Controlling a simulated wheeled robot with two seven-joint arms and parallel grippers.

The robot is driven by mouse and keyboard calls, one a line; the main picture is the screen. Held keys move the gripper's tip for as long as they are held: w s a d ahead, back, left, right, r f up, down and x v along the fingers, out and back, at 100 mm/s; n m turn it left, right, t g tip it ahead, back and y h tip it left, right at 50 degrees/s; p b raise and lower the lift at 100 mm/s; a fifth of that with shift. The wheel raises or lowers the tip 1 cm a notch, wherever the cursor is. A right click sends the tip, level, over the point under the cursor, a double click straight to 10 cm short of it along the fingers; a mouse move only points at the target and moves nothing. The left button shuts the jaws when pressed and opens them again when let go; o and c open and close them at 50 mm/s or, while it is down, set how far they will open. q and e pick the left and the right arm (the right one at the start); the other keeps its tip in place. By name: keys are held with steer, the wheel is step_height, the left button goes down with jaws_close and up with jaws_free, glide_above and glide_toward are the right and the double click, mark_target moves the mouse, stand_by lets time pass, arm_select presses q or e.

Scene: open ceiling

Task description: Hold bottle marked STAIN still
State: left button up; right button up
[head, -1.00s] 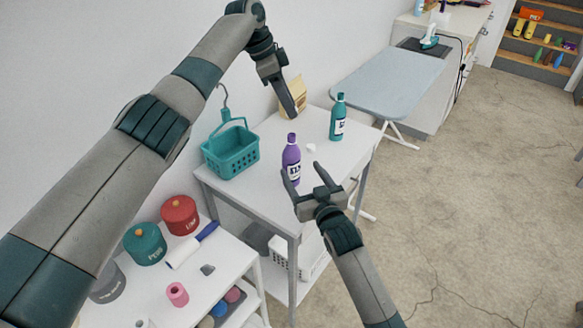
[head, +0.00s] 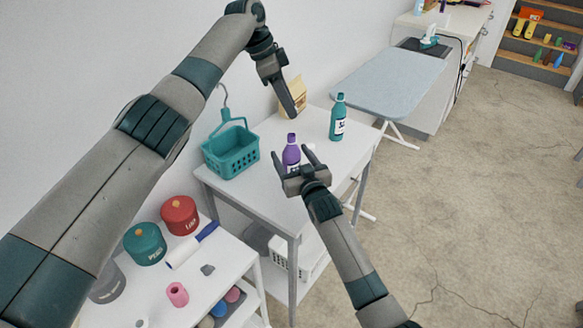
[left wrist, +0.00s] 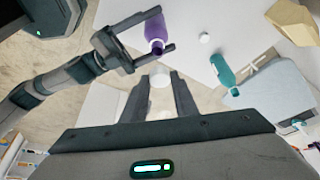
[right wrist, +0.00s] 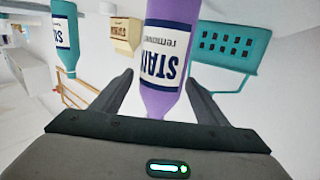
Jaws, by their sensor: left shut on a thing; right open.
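The left wrist view also shows the bottle (left wrist: 154,30) between the right fingers. My left gripper (head: 293,113) is raised above the table behind the bottle. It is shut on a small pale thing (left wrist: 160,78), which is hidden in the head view.
A teal bottle (head: 338,118) stands to the right on the white table (head: 265,200). A teal basket (head: 231,152) is at the left and a tan package (head: 294,93) at the back.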

steer(key=shift+c, duration=0.5)
steer(key=c, duration=1.5)
arm_select(q)
glide_above(293, 135)
steer(key=a, duration=0.1)
steer(key=shift+a+f, duration=0.1)
steer(key=shift+f, duration=2.35)
steer(key=shift+f, duration=0.1)
steer(key=shift+f, duration=0.8)
steer(key=shift+f, duration=0.55)
steer(key=o, duration=1)
arm_select(e)
jaws_close()
